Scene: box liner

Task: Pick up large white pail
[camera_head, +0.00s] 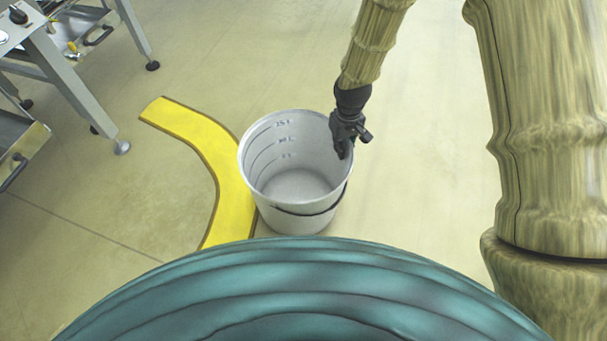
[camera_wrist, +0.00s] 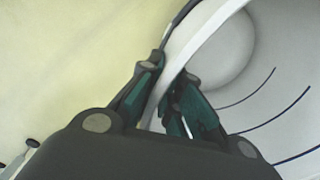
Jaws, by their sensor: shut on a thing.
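The large white pail (camera_head: 292,215) stands upright on the floor in the middle of the head view, with dark measuring marks inside and a dark handle around its front. It looks empty. My gripper (camera_head: 345,146) is at the pail's back right rim. In the wrist view, my gripper (camera_wrist: 165,95) has one finger outside and one inside the pail wall (camera_wrist: 186,52), shut on the rim. The pail's inside and its marks show at the right of that view.
A curved yellow strip (camera_head: 215,160) lies on the floor left of the pail. A metal-legged workbench (camera_head: 62,62) with a caster stands at the upper left, near a grey cabinet or drawer (camera_head: 20,145). The floor behind and right of the pail is clear.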

